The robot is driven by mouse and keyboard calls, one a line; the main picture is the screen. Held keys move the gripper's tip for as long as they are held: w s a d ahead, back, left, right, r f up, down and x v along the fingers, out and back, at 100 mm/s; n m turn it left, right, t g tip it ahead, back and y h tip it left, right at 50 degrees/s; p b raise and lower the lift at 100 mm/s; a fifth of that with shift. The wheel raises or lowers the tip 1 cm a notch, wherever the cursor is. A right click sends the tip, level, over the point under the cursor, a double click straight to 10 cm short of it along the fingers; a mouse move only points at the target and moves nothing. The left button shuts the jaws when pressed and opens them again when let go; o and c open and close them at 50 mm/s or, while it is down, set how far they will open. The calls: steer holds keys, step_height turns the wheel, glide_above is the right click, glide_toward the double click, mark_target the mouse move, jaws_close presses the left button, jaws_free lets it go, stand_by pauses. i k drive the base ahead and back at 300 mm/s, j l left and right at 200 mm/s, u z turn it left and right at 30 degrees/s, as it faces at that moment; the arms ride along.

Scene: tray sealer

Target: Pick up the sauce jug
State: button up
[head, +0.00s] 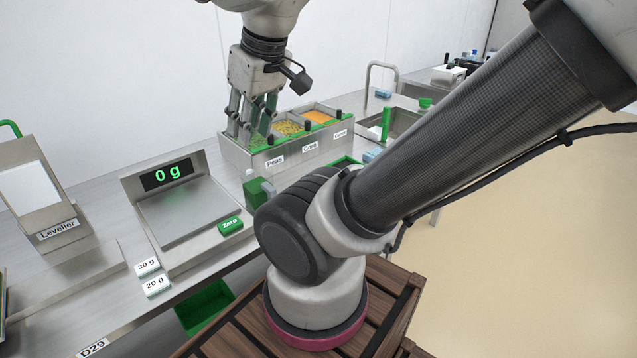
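No sauce jug can be made out for certain in the head view. A green object with a pale grey part (258,190) stands on the counter right of the scale, partly hidden behind my arm; I cannot tell what it is. My gripper (250,132) points down at the left end of the ingredient bins, over or just in front of the peas bin.
The bins (298,158) are labelled Peas, Corn and a third label. A scale (185,212) reads 0 g. A leveller (40,200) stands at the left; a sink (392,122) lies behind. A green crate (205,305) is below the counter. Open floor lies right.

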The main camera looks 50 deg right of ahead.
mark_target(257, 185)
steer(key=z, duration=0.8)
steer(key=u, duration=1.65)
steer(key=z, duration=1.65)
steer(key=k+j+u, duration=0.15)
steer(key=j, duration=0.6)
steer(key=k+j+u, duration=0.15)
steer(key=j, duration=0.55)
steer(key=i, duration=0.05)
